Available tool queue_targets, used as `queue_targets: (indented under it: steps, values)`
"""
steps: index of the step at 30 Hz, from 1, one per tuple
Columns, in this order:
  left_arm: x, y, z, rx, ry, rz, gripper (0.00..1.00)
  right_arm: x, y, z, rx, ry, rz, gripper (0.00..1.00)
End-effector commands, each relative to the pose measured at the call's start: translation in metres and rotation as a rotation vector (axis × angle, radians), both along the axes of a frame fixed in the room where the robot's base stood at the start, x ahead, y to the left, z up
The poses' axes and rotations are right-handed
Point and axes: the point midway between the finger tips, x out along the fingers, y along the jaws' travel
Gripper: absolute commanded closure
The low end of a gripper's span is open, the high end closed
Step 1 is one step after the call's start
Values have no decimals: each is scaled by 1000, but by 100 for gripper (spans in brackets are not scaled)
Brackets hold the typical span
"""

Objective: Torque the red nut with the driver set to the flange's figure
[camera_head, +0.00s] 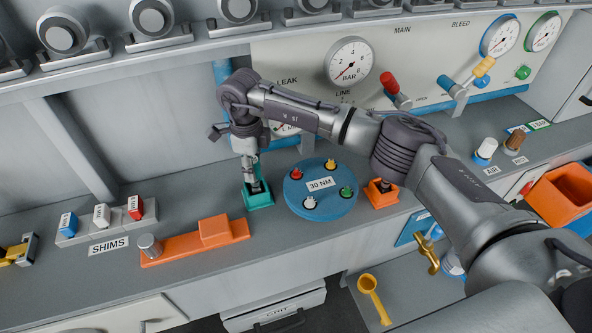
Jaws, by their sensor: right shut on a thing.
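The blue round flange (320,207) lies on the bench with a label reading 30 NM. It carries a red nut (297,173) at its upper left, plus yellow, green and white nuts. My right gripper (250,174) points down at a teal stand (260,201) left of the flange. It is shut on a slim tool there, probably a driver, mostly hidden by the gripper; its setting cannot be read. I cannot tell whether the tool is clear of the stand. An orange stand (381,199) with a dark piece in it is right of the flange. My left gripper is not in view.
An orange fixture (196,243) with a grey knob and a shims rack (105,222) are at the left. Behind is a gauge panel (300,62) with valves. My right arm crosses above the flange. An orange bin (560,195) stands at the right.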

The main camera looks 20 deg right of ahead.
Motion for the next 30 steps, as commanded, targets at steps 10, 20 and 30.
queue_targets:
  steps: [10,20,30]
  values:
    - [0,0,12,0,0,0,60,0,0,23,-1,0,1,100]
    - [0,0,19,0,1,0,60,0,0,40,0,0,0,100]
    - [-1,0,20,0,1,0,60,0,-2,41,0,-1,-7,100]
